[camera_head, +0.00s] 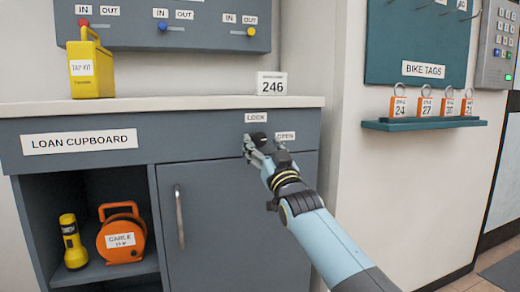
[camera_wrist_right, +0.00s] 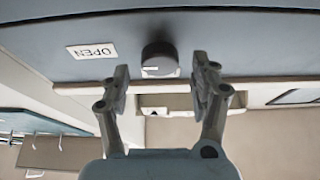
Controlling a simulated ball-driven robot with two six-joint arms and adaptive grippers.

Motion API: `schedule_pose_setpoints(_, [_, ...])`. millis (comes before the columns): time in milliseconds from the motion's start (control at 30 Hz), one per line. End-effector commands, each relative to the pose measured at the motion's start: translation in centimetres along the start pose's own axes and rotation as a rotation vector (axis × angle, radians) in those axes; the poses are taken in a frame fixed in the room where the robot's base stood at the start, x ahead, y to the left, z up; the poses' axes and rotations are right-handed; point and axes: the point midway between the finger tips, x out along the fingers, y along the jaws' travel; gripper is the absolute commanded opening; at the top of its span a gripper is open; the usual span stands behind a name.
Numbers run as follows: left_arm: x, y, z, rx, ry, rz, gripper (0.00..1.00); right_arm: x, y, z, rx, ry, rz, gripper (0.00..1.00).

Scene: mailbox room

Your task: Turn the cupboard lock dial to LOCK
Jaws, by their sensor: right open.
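The dark round lock dial (camera_head: 259,137) is on the cupboard's top panel, between the LOCK label (camera_head: 256,117) above and the OPEN label (camera_head: 285,135) at its right. My right gripper (camera_head: 255,147) is open at the dial and hides part of it. In the right wrist view the dial (camera_wrist_right: 158,57) stands between the two spread fingertips of the gripper (camera_wrist_right: 161,66), or just beyond them. Contact cannot be told. A white mark on the dial face points left there, the side of the upside-down OPEN label (camera_wrist_right: 91,51). My left gripper is out of view.
The cupboard door (camera_head: 215,220) with its handle is below the dial. An open shelf at left holds a flashlight (camera_head: 72,243) and an orange cable reel (camera_head: 121,235). On the countertop (camera_head: 190,103) stand a yellow kit (camera_head: 90,68) and a 246 card (camera_head: 271,84).

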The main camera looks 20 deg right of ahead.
Motion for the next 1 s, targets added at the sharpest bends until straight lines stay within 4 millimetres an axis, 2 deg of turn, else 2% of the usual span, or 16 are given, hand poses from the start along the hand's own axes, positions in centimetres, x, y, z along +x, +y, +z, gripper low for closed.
schedule_pose_setpoints(200, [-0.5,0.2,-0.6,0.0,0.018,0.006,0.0,1.7,0.0,0.1,0.0,-0.001,0.0,0.62])
schedule_pose_setpoints(467, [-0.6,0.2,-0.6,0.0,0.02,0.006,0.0,1.9,0.0,0.0,0.0,0.0,0.0,0.62])
schedule_pose_setpoints(867, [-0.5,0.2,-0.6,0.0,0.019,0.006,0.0,1.8,0.0,0.0,0.0,0.0,0.0,0.1])
schedule_pose_setpoints(1000, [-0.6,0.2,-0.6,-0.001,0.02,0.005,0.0,1.8,0.0,0.0,-0.003,0.0,-0.001,0.09])
